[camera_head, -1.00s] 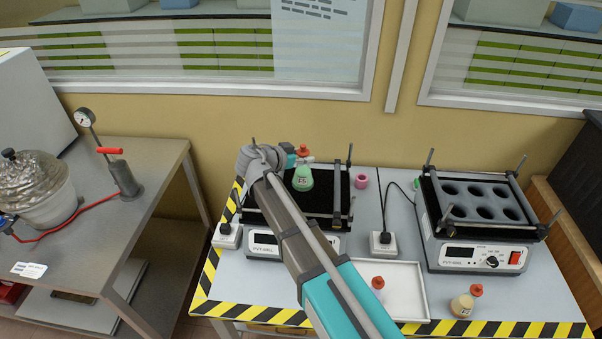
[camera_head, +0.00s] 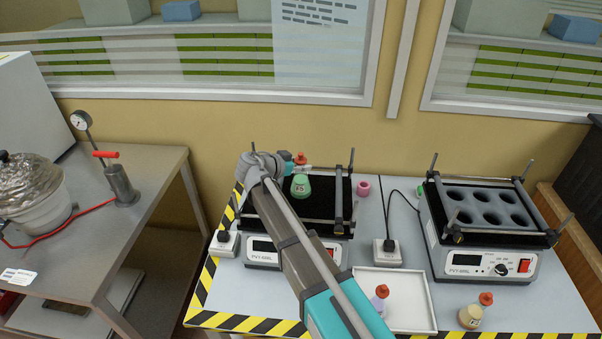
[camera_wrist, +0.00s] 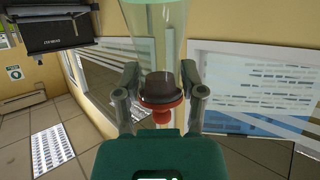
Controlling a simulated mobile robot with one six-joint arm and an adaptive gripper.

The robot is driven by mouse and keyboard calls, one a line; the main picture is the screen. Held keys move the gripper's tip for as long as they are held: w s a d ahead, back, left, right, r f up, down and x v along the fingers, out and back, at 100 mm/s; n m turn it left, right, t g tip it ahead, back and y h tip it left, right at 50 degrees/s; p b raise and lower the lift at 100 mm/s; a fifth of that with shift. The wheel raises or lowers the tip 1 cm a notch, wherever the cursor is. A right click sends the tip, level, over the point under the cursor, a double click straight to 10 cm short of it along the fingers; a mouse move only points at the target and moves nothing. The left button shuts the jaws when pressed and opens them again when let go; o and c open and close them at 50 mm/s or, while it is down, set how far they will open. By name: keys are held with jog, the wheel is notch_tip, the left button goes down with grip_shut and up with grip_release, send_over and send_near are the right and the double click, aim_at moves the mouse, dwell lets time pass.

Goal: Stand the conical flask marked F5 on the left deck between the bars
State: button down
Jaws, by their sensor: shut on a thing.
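The conical flask marked F5 (camera_head: 301,187) has green contents and a red stopper. My gripper (camera_head: 300,168) is shut on its neck, below the stopper. In the wrist view the flask's clear body (camera_wrist: 153,35) extends beyond my gripper (camera_wrist: 160,80), with the red stopper on the near side. In the head view the flask appears over the black left deck (camera_head: 318,208), left of the right-hand bars (camera_head: 338,200). My arm hides the deck's left part and front middle. I cannot tell whether the flask's base touches the deck.
A white tray (camera_head: 415,282) holds a small flask (camera_head: 379,300). Another red-stoppered flask (camera_head: 471,316) stands at front right. The right shaker (camera_head: 485,262) has a holed rack.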

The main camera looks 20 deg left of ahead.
aim_at(298, 172)
jog(key=shift+w+a+f+b, duration=0.2)
jog(key=shift+w+f+b, duration=0.1)
jog(key=shift+f+b, duration=1.65)
jog(key=shift+f, duration=0.05)
jog(key=shift+f, duration=0.15)
jog(key=shift+c, duration=0.9)
grip_release()
jog(key=shift+a+r, duration=0.1)
jog(key=shift+r, duration=0.15)
jog(key=shift+s+a+r+p, duration=0.15)
jog(key=shift+s+r+p, duration=0.05)
jog(key=shift+s+p, duration=0.15)
jog(key=p+v, duration=0.4)
jog(key=v, duration=0.7)
